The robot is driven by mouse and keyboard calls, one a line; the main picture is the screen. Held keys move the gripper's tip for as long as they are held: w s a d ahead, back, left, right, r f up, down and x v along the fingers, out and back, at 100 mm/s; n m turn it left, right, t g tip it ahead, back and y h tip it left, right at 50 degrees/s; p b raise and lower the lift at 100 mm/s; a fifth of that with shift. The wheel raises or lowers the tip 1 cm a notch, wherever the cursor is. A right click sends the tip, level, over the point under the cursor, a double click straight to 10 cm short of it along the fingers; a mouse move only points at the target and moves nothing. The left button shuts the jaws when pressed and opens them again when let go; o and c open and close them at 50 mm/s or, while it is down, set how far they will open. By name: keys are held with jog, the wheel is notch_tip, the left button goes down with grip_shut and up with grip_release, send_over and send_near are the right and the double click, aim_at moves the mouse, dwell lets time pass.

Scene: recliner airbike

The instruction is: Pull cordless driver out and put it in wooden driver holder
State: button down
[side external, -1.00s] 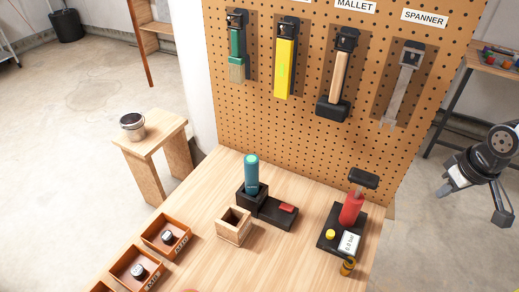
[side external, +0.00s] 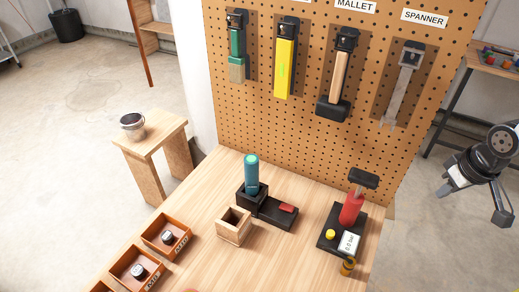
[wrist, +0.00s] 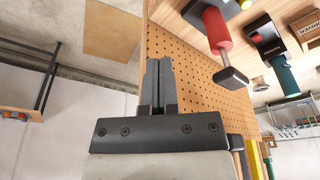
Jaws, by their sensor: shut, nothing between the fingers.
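The cordless driver (side external: 251,173) has a teal upright handle and stands in a black dock (side external: 277,214) with a red block on it. The wooden driver holder (side external: 235,228) is a small, open-topped wooden box just in front of the dock, and it looks empty. The driver (wrist: 287,79) and dock (wrist: 267,40) also show at the right of the wrist view, beside the wooden holder (wrist: 304,22). My gripper (wrist: 158,62) is shut and empty in the wrist view. In the side view it is at the far right, well away from the driver.
A red hand pump (side external: 350,209) with a black handle stands on the bench's right. A pegboard (side external: 300,130) with hanging tools rises behind. Small orange bins (side external: 166,235) sit at the front left. A wooden stool (side external: 150,142) holds a metal cup (side external: 132,122).

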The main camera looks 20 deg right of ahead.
jog(key=c, duration=0.7)
grip_release()
jog(key=o, duration=0.4)
jog(key=shift+w+a, duration=0.15)
jog(key=shift+a, duration=0.1)
jog(key=shift+o, duration=1.2)
jog(key=shift+w+a+f+g, duration=0.15)
jog(key=shift+w+a+g, duration=0.05)
jog(key=shift+a+g, duration=0.1)
jog(key=n+g+y, duration=0.2)
jog(key=n+y, duration=0.1)
jog(key=n, duration=1.5)
send_over(252, 159)
jog(key=d, duration=0.1)
jog(key=shift+w+d+f, duration=0.1)
jog(key=shift+d+f, duration=0.1)
jog(key=shift+f, duration=0.15)
jog(key=shift+f, duration=0.15)
jog(key=shift+x, duration=3.75)
